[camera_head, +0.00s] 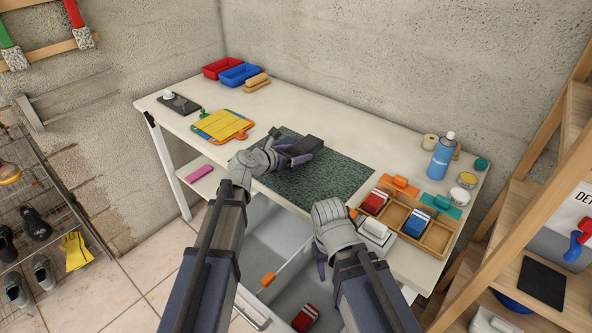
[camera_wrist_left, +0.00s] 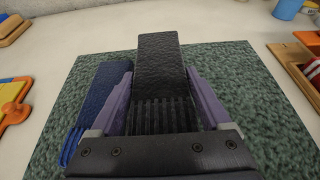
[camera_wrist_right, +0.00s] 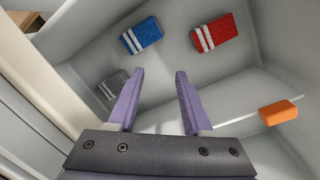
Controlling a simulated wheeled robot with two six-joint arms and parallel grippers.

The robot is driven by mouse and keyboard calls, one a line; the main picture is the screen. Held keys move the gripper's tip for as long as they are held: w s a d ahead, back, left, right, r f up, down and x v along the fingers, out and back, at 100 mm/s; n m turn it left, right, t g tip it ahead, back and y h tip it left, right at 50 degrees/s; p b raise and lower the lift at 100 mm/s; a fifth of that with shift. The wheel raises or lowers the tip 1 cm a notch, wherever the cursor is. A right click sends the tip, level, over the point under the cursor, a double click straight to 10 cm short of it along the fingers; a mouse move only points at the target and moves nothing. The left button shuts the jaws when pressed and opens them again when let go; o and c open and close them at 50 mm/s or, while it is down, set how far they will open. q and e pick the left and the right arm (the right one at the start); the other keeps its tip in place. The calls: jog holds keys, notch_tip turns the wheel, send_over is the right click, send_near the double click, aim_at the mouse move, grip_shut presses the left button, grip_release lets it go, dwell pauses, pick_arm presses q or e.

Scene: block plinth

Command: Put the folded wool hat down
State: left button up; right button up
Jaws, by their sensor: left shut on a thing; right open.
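The folded wool hat (camera_wrist_left: 158,75) is black with a ribbed band. My left gripper (camera_wrist_left: 155,90) is shut on it, with a purple finger on each side. In the head view the hat (camera_head: 310,143) is over the back part of a dark green speckled mat (camera_head: 325,182); I cannot tell whether it touches the mat. A dark blue folded item with a ribbed edge (camera_wrist_left: 98,115) lies on the mat, left of the hat in the left wrist view. My right gripper (camera_wrist_right: 155,80) is open and empty above an open drawer (camera_wrist_right: 250,85).
The drawer has a divider and holds red (camera_wrist_right: 217,33), blue (camera_wrist_right: 142,36) and grey striped items, with an orange block (camera_wrist_right: 278,112) at the divider.

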pick_arm(q)
notch_tip(320, 180, down, 4)
jog(key=b, duration=0.3)
jog(key=shift+r, duration=0.2)
jog(key=shift+f+b, duration=0.1)
jog(key=shift+b, duration=0.2)
jog(key=shift+f, duration=0.15)
jog(key=o, duration=1.1)
jog(key=shift+o, duration=0.2)
